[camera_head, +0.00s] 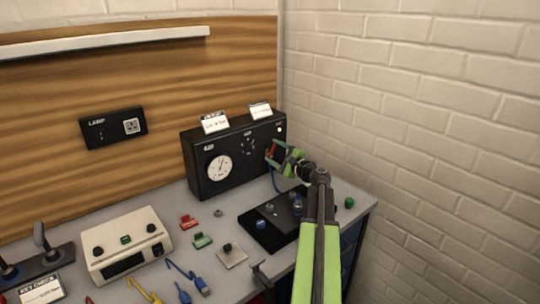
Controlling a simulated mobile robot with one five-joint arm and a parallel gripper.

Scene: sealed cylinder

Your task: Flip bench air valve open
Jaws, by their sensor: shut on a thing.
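A black box panel (232,166) stands at the back of the bench, with a round white dial (219,166) on its front and paper labels on top. My gripper (272,151) is at the right end of the panel's front face. Its green fingers are shut on a small red lever (270,155), which I take to be the air valve handle. The fingers hide part of the lever, so I cannot tell which way it is turned. A blue hose or cable (275,181) hangs below it.
A black plate with knobs (263,232) lies in front of the panel. A cream box (122,247), small red and green parts and coloured cables lie to the left. A brick wall (420,120) rises on the right. A green knob (349,202) sits near the bench's right edge.

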